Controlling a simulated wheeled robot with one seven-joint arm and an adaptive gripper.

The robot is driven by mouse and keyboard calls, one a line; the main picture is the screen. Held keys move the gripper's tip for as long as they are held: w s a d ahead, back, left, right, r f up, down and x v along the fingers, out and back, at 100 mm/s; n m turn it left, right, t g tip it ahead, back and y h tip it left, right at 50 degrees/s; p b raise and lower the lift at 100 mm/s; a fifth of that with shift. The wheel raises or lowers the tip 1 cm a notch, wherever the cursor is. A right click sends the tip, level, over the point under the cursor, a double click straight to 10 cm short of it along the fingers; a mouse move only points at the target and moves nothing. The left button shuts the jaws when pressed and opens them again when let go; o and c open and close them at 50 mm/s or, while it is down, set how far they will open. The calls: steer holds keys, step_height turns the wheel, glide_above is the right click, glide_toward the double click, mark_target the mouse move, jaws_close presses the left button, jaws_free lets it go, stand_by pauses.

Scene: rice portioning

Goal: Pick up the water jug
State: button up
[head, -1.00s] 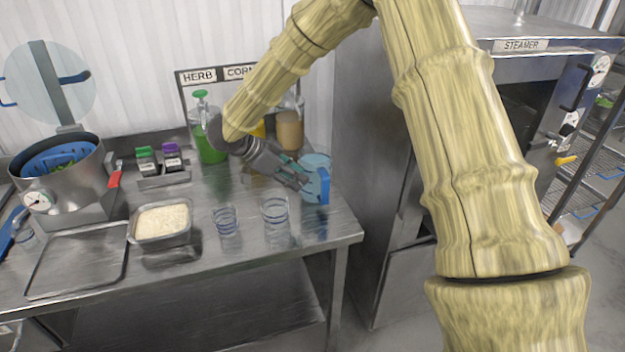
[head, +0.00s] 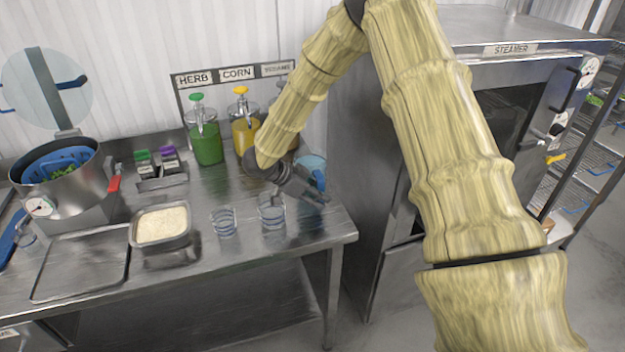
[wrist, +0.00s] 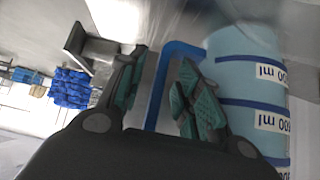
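The water jug (head: 313,164) is a light-blue cylinder with a blue handle, near the right end of the steel counter. In the head view my gripper covers part of it. In the wrist view the jug (wrist: 245,75) fills the right side, with dark blue bands and "ml" labels. Its blue handle (wrist: 160,88) shows between the two teal-padded fingers of my gripper (wrist: 160,82). The fingers are apart, and I see no clear grip on the handle. In the head view my gripper (head: 318,199) points down to the right, at the jug's front.
Two clear measuring cups (head: 223,222) (head: 271,212) stand just left of my gripper. A pan of rice (head: 160,226), an empty tray (head: 80,266) and a pot (head: 65,185) lie further left. Green (head: 207,145) and yellow (head: 244,132) dispensers stand behind. The steamer (head: 480,120) is close on the right.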

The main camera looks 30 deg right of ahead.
jaws_close()
